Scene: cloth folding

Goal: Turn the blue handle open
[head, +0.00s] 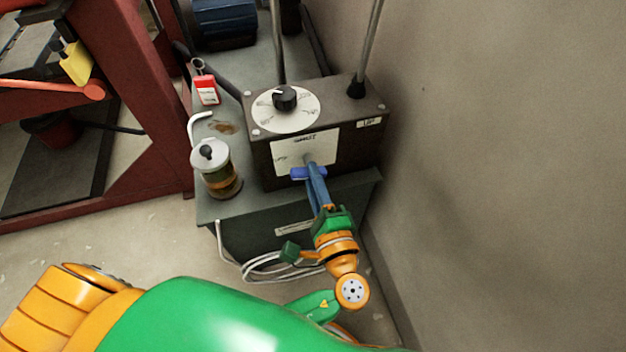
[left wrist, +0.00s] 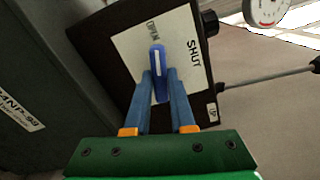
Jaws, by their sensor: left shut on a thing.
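In the head view the handle lies about level. In the left wrist view the handle (left wrist: 157,62) shows between the two blue fingers of my left gripper (left wrist: 160,80), with SHUT lettered to its right and OPEN at its upper left. My left gripper (head: 314,172) is shut on the handle in the head view. Its fingers hide part of the handle. My right gripper is not in view.
A black dial knob (head: 285,97) sits on top of the box. A jar (head: 217,170) and a red tag (head: 206,90) are to its left on the grey cabinet. A bare wall (head: 500,170) is close on the right. White cable (head: 265,265) hangs below.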

